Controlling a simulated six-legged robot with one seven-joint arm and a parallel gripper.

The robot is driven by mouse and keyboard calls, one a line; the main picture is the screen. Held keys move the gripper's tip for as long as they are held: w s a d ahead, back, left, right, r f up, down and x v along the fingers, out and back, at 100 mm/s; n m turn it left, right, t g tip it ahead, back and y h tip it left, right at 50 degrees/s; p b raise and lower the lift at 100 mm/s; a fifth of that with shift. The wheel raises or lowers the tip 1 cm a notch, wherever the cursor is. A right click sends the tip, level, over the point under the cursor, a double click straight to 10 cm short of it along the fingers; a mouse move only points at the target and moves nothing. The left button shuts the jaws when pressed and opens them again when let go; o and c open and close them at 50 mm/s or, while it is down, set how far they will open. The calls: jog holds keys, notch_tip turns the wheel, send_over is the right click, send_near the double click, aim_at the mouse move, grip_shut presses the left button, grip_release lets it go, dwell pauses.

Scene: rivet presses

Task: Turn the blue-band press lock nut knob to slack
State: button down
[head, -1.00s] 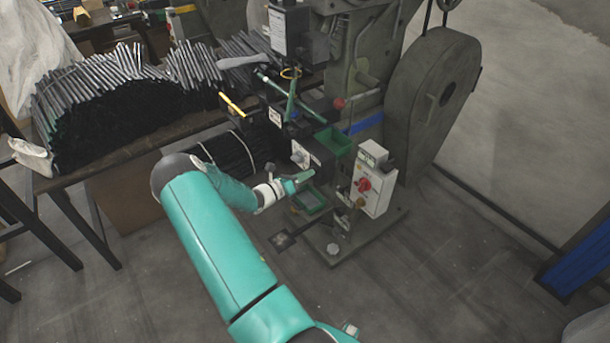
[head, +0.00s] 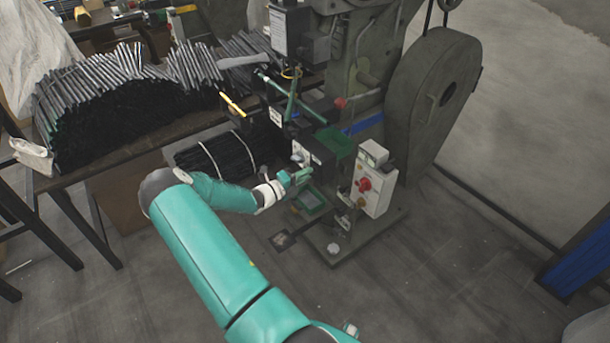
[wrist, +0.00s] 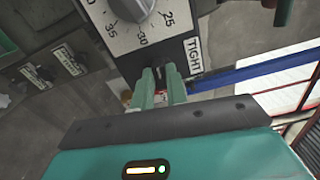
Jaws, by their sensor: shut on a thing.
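The press with the blue band (head: 363,123) stands right of centre in the head view; the blue band also crosses the wrist view (wrist: 255,70). My gripper (head: 303,175) is at the front of its dial box. In the wrist view my gripper's two green fingers (wrist: 162,78) are shut on a small dark lock nut knob (wrist: 167,73), mostly hidden between them. A larger grey dial (wrist: 132,8) is above, with marks 25, 30 and 35.
A grey switch box with a red knob (head: 364,184) stands close to the right of my gripper. A green tray (head: 311,200) is just below. A table with bundled dark rods (head: 110,115) is at left. Floor in front is clear.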

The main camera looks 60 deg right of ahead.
jog(key=shift+n, duration=0.6)
jog(key=c, duration=1.4)
grip_release()
jog(key=v, duration=1.3)
jog(key=shift+a, duration=0.35)
jog(key=shift+w, duration=0.15)
